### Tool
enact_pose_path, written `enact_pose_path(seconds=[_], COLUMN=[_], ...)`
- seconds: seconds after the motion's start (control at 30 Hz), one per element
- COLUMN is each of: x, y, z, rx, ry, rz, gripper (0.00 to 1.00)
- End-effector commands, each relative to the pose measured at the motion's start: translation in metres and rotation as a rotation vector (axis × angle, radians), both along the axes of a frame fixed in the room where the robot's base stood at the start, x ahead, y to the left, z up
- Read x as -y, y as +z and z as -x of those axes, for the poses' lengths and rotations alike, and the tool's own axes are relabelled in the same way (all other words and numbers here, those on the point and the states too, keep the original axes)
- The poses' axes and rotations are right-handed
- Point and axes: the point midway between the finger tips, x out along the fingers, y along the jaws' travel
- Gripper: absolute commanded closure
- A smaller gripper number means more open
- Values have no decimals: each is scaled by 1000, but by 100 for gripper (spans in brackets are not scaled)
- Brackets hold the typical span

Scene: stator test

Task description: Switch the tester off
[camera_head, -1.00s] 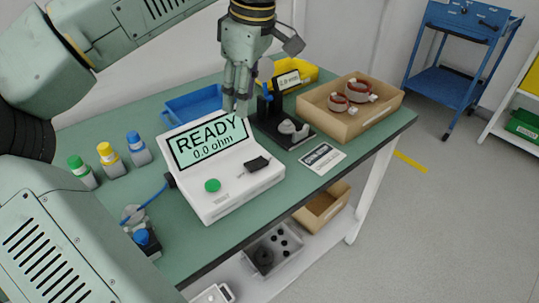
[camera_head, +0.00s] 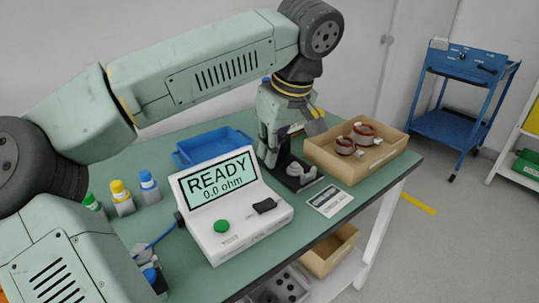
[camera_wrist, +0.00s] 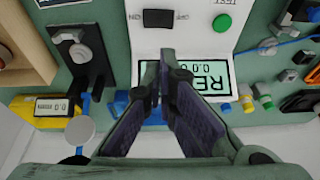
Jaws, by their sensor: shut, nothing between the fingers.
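The tester (camera_head: 262,228) is a white box with a tilted screen (camera_head: 219,178) reading "READY 0.0 ohm", so it is lit. Its front panel has a round green button (camera_head: 222,226) and a black switch (camera_head: 265,205). In the wrist view the black switch (camera_wrist: 158,18) and green button (camera_wrist: 222,23) are at the top, beyond my fingertips. My gripper (camera_head: 268,164) is at the right edge of the screen, behind the front panel. In the wrist view the fingers of my gripper (camera_wrist: 163,62) are closed, empty, and cover part of the screen (camera_wrist: 218,76).
A black fixture (camera_head: 297,178) stands right of the tester, beside a wooden tray (camera_head: 358,172) holding red-wound stators. A blue tray (camera_head: 212,147) lies behind the tester. Capped bottles (camera_head: 122,197) stand to its left. A printed card (camera_head: 328,200) lies at the table's front edge.

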Motion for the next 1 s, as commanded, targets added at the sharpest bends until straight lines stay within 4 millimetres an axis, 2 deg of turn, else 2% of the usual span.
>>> enact_pose_path(seconds=[0.3, 0.5, 0.7, 1.0], x=[-14, -18, -19, -19], y=[-64, -95, -109, -111], z=[-14, -13, -12, -12], rx=[-4, -3, -1, -1], ry=[-1, -1, 1, 1], rz=[1, 1, 2, 1], gripper=[100, 100, 100, 100])
